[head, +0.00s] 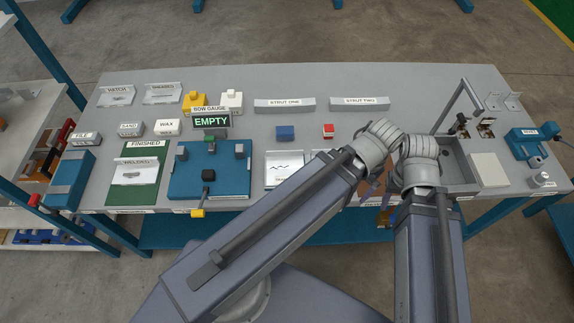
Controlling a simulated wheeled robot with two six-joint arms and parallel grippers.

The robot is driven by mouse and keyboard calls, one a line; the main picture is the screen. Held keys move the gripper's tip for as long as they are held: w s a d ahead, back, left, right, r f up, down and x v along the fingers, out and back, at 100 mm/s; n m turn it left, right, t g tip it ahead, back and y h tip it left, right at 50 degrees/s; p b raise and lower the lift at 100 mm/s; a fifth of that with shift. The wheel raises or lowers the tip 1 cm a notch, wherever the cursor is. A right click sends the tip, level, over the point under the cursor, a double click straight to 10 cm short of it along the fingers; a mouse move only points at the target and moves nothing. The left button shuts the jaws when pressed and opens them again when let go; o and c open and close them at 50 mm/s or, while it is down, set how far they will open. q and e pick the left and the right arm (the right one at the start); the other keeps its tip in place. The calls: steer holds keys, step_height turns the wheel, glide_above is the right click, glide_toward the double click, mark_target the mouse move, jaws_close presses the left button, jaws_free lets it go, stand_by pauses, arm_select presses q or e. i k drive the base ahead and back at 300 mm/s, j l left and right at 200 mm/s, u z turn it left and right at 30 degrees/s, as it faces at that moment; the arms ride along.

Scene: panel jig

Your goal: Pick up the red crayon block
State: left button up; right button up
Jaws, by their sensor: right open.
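The red crayon block (328,131) is a small red block with a pale lower front. It lies on the grey bench near the middle, to the right of a blue block (285,133). My right gripper (378,190) is partly hidden between grey arm links near the bench's front edge. It is open and apart from the red block, lower and to the right of it in the picture. Its fingertips are hard to make out. My left gripper is not in view.
Behind the red block stand the two strut holders (285,104) (360,103). To the left is the blue jig (232,180) with an EMPTY sign (211,121). A grey basin (457,160) stands at right.

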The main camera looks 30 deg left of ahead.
mark_target(328, 129)
steer(key=i+l+u, duration=0.2)
steer(key=u, duration=0.15)
steer(key=i+l+u, duration=0.3)
steer(key=i+l, duration=0.05)
